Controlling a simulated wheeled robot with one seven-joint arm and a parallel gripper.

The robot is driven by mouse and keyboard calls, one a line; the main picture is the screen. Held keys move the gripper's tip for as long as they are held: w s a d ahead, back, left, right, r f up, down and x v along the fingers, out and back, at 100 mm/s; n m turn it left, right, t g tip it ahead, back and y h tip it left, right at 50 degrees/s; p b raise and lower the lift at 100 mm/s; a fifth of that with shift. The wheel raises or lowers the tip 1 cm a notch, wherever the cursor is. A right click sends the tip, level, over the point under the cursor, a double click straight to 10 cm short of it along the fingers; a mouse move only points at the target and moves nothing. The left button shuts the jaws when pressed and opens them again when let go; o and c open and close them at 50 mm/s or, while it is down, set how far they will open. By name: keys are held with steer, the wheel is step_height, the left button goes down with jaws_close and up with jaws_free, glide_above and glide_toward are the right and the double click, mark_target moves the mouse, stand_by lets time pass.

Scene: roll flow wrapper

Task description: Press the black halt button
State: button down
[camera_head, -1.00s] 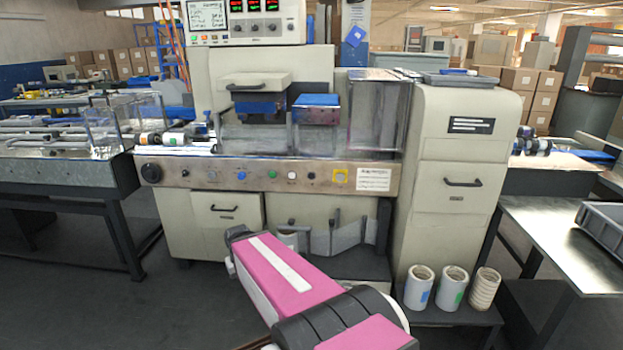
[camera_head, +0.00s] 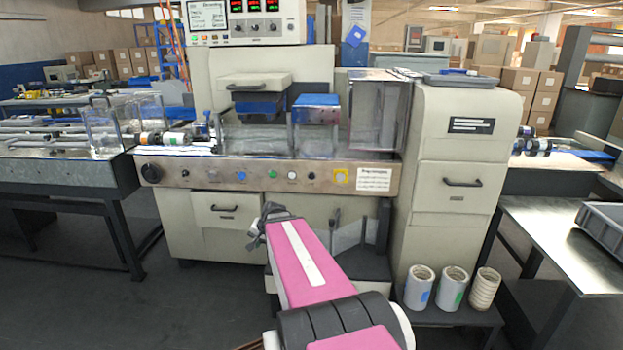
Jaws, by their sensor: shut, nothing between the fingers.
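The machine's front control panel (camera_head: 260,185) carries a row of buttons. A small round black button (camera_head: 311,175) sits between a white button (camera_head: 292,175) and a yellow-framed button (camera_head: 341,177). Another small dark button (camera_head: 185,173) sits at the left, near a large black knob (camera_head: 151,173). Their labels are too small to read, so I cannot tell which is marked halt. My gripper (camera_head: 258,232) shows at the far end of my pink arm, below the panel and left of the black button. It is shut and empty, and appears apart from the panel.
Green (camera_head: 272,175) and blue (camera_head: 241,175) buttons sit beside the white one. A clear guard (camera_head: 378,115) stands above the panel. A grey cabinet (camera_head: 455,180) stands at the right, with white rolls (camera_head: 452,288) on a low stand in front. Floor at the left is clear.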

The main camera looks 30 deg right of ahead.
mark_target(311, 179)
steer(key=w+d+r+m+t, duration=0.2)
steer(key=d+r+m, duration=0.2)
steer(key=d, duration=0.4)
steer(key=w+d+r+m+t+h, duration=0.1)
steer(key=w+d+r+m+t, duration=0.2)
steer(key=d, duration=0.6)
steer(key=w+d+r+m+t+h, duration=0.1)
steer(key=w+d+r+m+t, duration=0.2)
steer(key=d, duration=0.6)
step_height(311, 179, up, 2)
steer(key=m, duration=0.3)
steer(key=shift+w+r, duration=0.1)
steer(key=shift+w+d, duration=0.8)
steer(key=shift+w, duration=0.4)
steer(key=shift+w+d, duration=0.85)
steer(key=shift+w, duration=0.3)
steer(key=shift+w+d, duration=0.8)
steer(key=shift+w, duration=0.4)
steer(key=shift+w+d, duration=0.1)
steer(key=shift+w+d, duration=0.15)
steer(key=shift+w, duration=0.1)
steer(key=shift+w+d, duration=0.25)
steer(key=shift+w, duration=0.1)
steer(key=shift+s+a, duration=0.5)
steer(key=shift+s, duration=0.2)
